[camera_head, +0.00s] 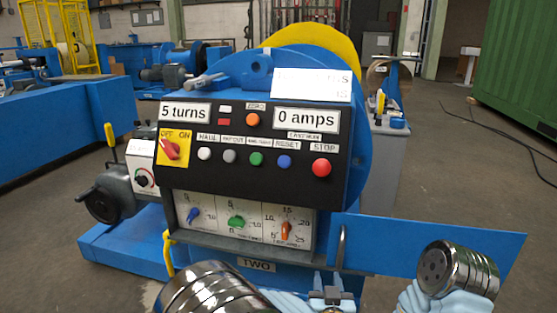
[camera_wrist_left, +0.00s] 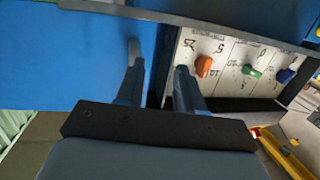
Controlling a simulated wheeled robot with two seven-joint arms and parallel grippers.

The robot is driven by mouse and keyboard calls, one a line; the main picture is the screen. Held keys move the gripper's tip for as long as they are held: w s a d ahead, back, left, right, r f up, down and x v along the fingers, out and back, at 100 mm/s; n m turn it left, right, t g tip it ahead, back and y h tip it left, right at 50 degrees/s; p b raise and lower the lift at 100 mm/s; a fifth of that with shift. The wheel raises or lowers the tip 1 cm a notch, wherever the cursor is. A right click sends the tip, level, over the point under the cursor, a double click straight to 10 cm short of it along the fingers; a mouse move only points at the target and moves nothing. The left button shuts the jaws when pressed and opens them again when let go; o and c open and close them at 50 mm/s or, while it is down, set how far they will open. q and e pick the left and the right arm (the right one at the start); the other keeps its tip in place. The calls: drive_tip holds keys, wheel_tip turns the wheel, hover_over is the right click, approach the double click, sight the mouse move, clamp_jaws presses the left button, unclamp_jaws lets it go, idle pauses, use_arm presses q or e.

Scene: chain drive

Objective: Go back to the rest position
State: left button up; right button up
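My left gripper (camera_head: 329,279) is at the bottom of the head view, in front of the lower right part of the blue machine (camera_head: 350,180). In the left wrist view its two fingers (camera_wrist_left: 158,65) are apart, with nothing held between them. They point towards the lower edge of the machine, beside the white dial panel (camera_wrist_left: 225,60). My right arm (camera_head: 455,272) shows at the bottom right as a shiny metal link and pale blue parts. My right gripper's fingers are not visible.
The black control panel (camera_head: 255,182) reads "5 turns" and "0 amps". It has a red rotary switch (camera_head: 171,150), several buttons and a red stop button (camera_head: 321,167). A blue plate (camera_head: 430,245) juts right behind my right arm. Open floor (camera_head: 470,160) lies at the right.

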use_arm(q)
drive_tip(key=w+a+f+g, duration=0.2)
drive_tip(key=a+f+g, duration=0.2)
drive_tip(key=a+f, duration=0.65)
drive_tip(key=s+a+f+n+g, duration=0.1)
drive_tip(key=s+a+f+g, duration=0.2)
drive_tip(key=a+f, duration=0.3)
drive_tip(key=s+a+f+n+g, duration=0.1)
drive_tip(key=s+a+f+g, duration=0.25)
drive_tip(key=f, duration=0.55)
drive_tip(key=s+a+f+n+g+h, duration=0.1)
drive_tip(key=s+a+f+g, duration=0.15)
drive_tip(key=s, duration=0.45)
drive_tip(key=s+a+f+g+h, duration=0.1)
drive_tip(key=s+a+f+g, duration=0.2)
drive_tip(key=s, duration=0.4)
wheel_tip(320, 180, up, 13)
drive_tip(key=s+p, duration=0.1)
drive_tip(key=p, duration=1.2)
drive_tip(key=shift+a, duration=0.15)
